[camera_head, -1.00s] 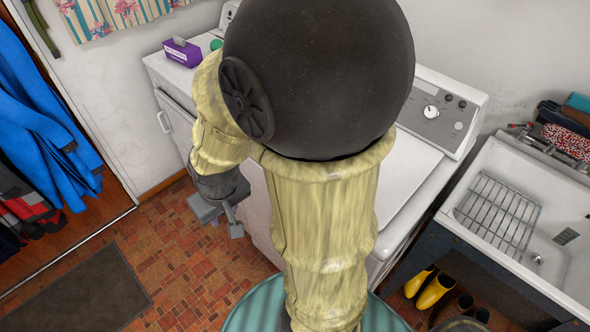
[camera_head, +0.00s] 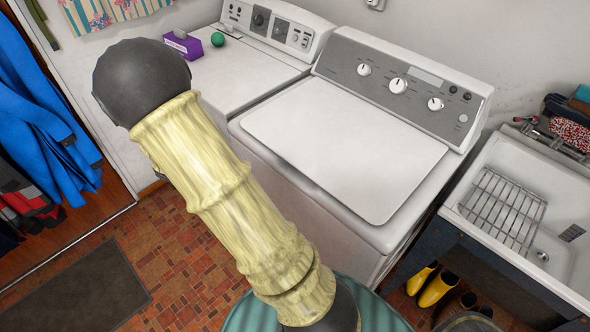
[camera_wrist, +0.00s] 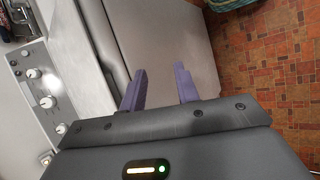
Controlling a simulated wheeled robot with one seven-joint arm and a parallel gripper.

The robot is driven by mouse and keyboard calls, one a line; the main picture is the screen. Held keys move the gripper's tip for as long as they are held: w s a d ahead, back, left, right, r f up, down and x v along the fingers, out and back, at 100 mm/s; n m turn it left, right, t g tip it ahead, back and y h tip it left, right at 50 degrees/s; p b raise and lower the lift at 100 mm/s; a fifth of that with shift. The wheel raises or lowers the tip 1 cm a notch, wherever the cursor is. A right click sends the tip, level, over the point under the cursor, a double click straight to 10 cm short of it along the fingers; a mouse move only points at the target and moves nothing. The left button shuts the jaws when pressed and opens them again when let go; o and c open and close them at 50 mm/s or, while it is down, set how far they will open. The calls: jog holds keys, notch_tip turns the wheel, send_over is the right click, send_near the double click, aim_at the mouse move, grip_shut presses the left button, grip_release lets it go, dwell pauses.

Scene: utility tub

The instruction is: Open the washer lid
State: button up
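The washer lid (camera_head: 345,140) is a flat white panel lying shut on the washer (camera_head: 300,205), in front of its grey control panel with knobs. In the wrist view, the washer's front (camera_wrist: 165,40) lies beyond my fingers, and the control panel (camera_wrist: 38,85) shows at the left. My gripper (camera_wrist: 159,84) shows as two purple-grey fingers spread apart with nothing between them. They appear over the washer's front side, near its top front edge. I cannot tell whether they touch it. In the head view my gripper is hidden, and my arm crosses left of the washer.
A second white machine (camera_head: 235,80) stands left of the washer with a purple box (camera_head: 183,45) and a green ball (camera_head: 217,39) on it. A utility sink (camera_head: 560,220) with a wire rack is at the right, with yellow boots (camera_head: 437,287) below. Tiled floor (camera_head: 190,265) is open in front.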

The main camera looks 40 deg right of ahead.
jog(key=w+d+f+m+g+h+b, duration=0.1)
jog(key=w+d+f+h+b, duration=0.1)
jog(key=w+h, duration=0.6)
jog(key=d+f+h, duration=0.1)
jog(key=h, duration=0.2)
jog(key=shift+w+d+f+m, duration=0.2)
jog(key=shift+w+f+m, duration=0.1)
jog(key=shift+w+f, duration=0.05)
jog(key=p, duration=0.4)
send_near(295, 167)
jog(key=x, duration=1)
jog(key=shift+d+f, duration=0.1)
jog(key=shift+c, duration=0.4)
grip_shut()
